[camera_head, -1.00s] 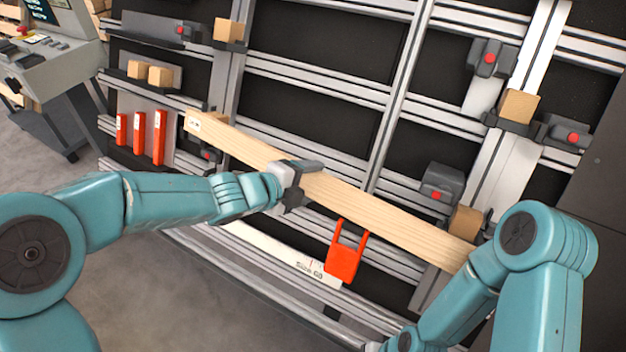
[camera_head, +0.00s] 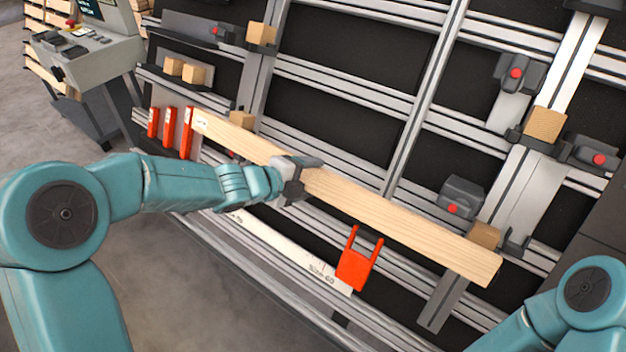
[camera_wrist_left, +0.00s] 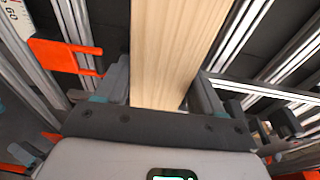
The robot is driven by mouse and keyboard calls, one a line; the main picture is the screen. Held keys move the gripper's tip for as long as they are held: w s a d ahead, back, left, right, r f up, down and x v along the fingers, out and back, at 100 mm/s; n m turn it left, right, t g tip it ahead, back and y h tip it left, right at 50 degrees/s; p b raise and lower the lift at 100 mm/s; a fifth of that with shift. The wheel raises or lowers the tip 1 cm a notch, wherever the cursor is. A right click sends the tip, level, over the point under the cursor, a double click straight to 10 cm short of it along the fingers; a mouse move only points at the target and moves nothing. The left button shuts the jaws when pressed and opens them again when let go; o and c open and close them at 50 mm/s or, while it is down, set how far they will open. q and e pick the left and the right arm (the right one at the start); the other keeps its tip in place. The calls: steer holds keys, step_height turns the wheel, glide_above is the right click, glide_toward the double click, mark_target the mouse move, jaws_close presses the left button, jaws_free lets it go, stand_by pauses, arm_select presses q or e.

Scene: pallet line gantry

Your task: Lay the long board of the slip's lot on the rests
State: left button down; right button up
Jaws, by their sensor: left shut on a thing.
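A long pale wooden board (camera_head: 400,225) slants across the front of the gantry, its right end lower in the picture. My left gripper (camera_head: 302,176) is shut on it near its middle. The left wrist view shows the board (camera_wrist_left: 172,45) between the fingers of my left gripper (camera_wrist_left: 160,98). A small light mark sits at the board's left end. Wooden blocks show just behind the board near its left end (camera_head: 241,120) and right end (camera_head: 485,234); I cannot tell whether it touches them. My right arm enters at the lower right, its gripper out of view.
A red two-pronged piece (camera_head: 357,268) stands below the board, by a white strip (camera_head: 285,255) marked with a size. Red upright pieces (camera_head: 170,128) stand at left. Grey clamps with red buttons (camera_head: 460,197) sit on the rails. A control console (camera_head: 90,45) stands at upper left.

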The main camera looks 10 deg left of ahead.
arm_select(q)
steer(key=w+a+x, duration=0.1)
steer(key=x, duration=0.9)
steer(key=shift+w+f+p, duration=0.2)
steer(key=shift+w+p, duration=0.1)
steer(key=shift+p, duration=0.15)
steer(key=shift+w+d+f, duration=0.1)
steer(key=shift+w+f, duration=0.1)
steer(key=shift+w, duration=0.05)
stand_by(0.7)
steer(key=shift+s+f+b, duration=0.15)
steer(key=shift+f+b, duration=0.1)
steer(key=shift+b, duration=0.05)
stand_by(0.5)
steer(key=shift+c, duration=0.2)
jaws_free()
steer(key=shift+f, duration=0.1)
